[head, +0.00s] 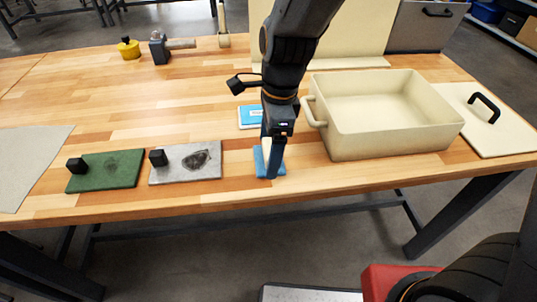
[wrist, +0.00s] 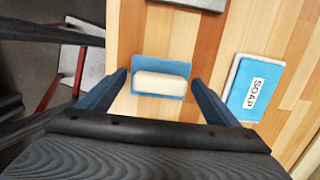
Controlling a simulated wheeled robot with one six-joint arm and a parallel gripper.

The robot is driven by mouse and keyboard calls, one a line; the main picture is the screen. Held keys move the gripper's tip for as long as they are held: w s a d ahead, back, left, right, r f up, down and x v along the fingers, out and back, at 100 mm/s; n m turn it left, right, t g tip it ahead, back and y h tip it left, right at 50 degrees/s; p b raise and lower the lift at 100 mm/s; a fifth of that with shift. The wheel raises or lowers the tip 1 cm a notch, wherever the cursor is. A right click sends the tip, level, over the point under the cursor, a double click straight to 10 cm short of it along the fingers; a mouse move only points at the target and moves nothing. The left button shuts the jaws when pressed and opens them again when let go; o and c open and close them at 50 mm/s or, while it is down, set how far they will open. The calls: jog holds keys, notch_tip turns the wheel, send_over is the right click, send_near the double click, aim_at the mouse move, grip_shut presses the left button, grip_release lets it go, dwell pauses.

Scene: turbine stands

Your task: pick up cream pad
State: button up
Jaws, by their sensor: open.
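The cream pad (wrist: 161,82) is a rounded cream block lying on a small blue dish (wrist: 150,62) on the wooden table. My gripper (head: 270,176) points down over the dish. In the wrist view my gripper (wrist: 159,80) is open, with one finger on each side of the dish and pad. Nothing is held, and I cannot tell whether the fingers touch the dish.
A blue-and-white SOAP packet (wrist: 256,88) lies beside the dish. A cream bin (head: 395,140) and a lid with a black handle (head: 500,135) are to the right. Grey (head: 185,173) and green (head: 110,178) pads with black knobs lie left. Wood between is bare.

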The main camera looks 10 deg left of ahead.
aim_at(269, 148)
jog(key=c, duration=1.3)
jog(key=shift+o, duration=0.2)
notch_tip(269, 148, up, 10)
jog(key=shift+r+b, duration=0.1)
jog(key=shift+b, duration=0.35)
